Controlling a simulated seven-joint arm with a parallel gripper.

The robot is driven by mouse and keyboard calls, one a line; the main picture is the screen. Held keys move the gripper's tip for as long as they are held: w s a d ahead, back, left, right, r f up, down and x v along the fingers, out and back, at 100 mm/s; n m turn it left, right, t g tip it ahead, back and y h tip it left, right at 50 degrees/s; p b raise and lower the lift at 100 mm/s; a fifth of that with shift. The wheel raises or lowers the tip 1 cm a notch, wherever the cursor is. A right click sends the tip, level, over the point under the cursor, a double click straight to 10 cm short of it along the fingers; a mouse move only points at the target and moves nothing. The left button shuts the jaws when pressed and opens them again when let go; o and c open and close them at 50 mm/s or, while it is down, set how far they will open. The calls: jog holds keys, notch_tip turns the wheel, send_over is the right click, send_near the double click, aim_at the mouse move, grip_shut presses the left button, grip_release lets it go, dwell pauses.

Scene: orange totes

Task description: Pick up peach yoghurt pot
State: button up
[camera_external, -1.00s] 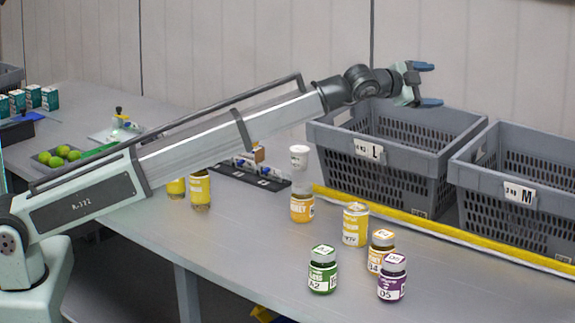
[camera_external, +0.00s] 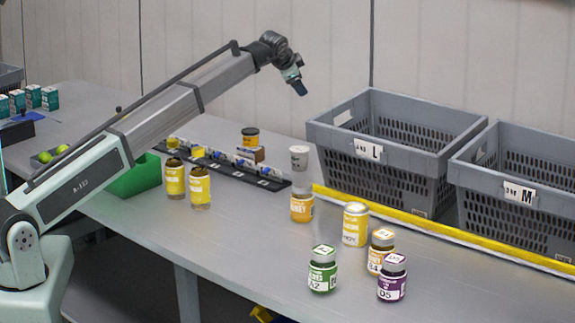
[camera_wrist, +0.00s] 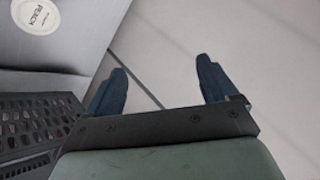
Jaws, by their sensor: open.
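The peach yoghurt pot (camera_external: 299,157) is a small white pot standing on the grey bench, left of the grey crate marked L.
Crate L (camera_external: 338,132) and crate M (camera_external: 480,178) stand at the right behind a yellow strip (camera_external: 430,222). An orange-yellow jar (camera_external: 302,205) stands in front of the pot. Several jars and cans stand nearer the front. A dark rack (camera_external: 265,182) lies left of the pot.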

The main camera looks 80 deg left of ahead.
notch_tip(320, 180, down, 3)
jog(key=s+n+g+h, duration=0.1)
jog(key=h, duration=0.1)
jog(key=n+g+h, duration=0.2)
jog(key=g+h, duration=0.1)
jog(key=h, duration=0.3)
send_near(300, 148)
notch_tip(300, 148, down, 5)
jog(key=shift+w+d+f, duration=0.1)
jog(key=shift+w+f, duration=0.05)
jog(key=shift+f, duration=1.15)
jog(key=shift+w+f, duration=0.2)
jog(key=shift+f, duration=1.1)
jog(key=c, duration=1.1)
